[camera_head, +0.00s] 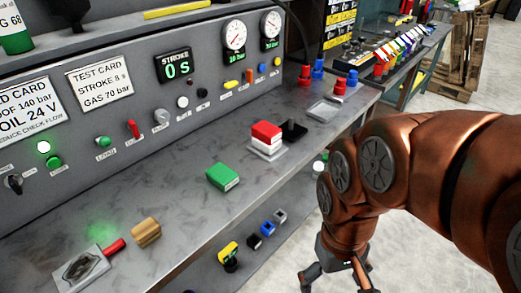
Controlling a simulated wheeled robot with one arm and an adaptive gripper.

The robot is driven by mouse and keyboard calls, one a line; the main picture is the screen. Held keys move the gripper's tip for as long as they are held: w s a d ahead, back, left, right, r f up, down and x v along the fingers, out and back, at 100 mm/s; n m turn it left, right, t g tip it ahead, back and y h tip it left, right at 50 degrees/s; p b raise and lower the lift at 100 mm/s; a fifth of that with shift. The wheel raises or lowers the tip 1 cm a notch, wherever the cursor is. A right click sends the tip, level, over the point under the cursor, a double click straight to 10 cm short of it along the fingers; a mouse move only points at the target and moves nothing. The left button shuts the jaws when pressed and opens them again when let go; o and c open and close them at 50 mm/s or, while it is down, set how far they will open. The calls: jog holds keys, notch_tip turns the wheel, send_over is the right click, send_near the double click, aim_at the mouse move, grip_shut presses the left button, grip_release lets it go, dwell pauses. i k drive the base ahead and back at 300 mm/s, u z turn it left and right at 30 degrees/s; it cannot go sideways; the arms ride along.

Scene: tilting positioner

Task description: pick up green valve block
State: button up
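The green valve block (222,177) lies on the grey bench top (190,212), near the middle of the view and close to the front edge. Nothing touches it. My gripper (337,281) hangs at the bottom of the view, in front of the bench and to the right of the green block. Its fingers are spread apart, and no object shows between them. The fingertips are partly cut off by the lower picture edge.
A red and white block (266,138) sits on a plate behind and right of the green block. A wooden block (146,232) and a metal fixture with a red handle (83,270) stand at left. A lower shelf holds several small blocks. A control panel rises behind.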

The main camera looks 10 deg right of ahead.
aim_at(223, 177)
jog(key=z, duration=0.65)
jog(key=k, duration=1)
jog(key=u, duration=1.35)
jog(key=i, duration=0.5)
jog(key=u, duration=0.05)
